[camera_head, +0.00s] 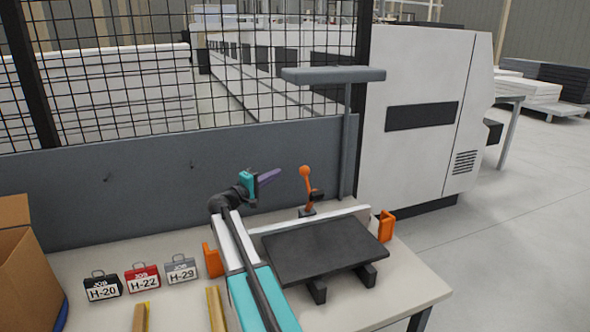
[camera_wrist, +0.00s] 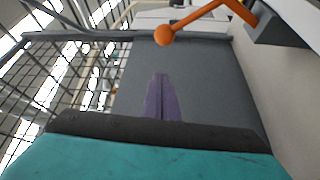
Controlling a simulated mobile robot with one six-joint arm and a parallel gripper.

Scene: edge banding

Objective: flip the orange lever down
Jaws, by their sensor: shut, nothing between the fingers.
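The orange lever (camera_head: 306,181) stands nearly upright at the back of the table, behind the dark plate, with a round ball knob at its top. In the wrist view the lever (camera_wrist: 215,14) shows at the top right, its ball ahead of and slightly right of my fingers. My gripper (camera_head: 269,175) is shut and empty, its purple fingers pointing right toward the ball, with a gap between them. The shut fingers also show in the wrist view (camera_wrist: 160,97).
A dark plate (camera_head: 323,250) lies on supports between two orange brackets (camera_head: 386,226) on the table. Tags H-20, H-22 and H-29 (camera_head: 181,269) stand to the left, near a cardboard box (camera_head: 30,265). A grey panel and mesh fence (camera_head: 120,185) rise behind. A grey post (camera_head: 349,155) stands right of the lever.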

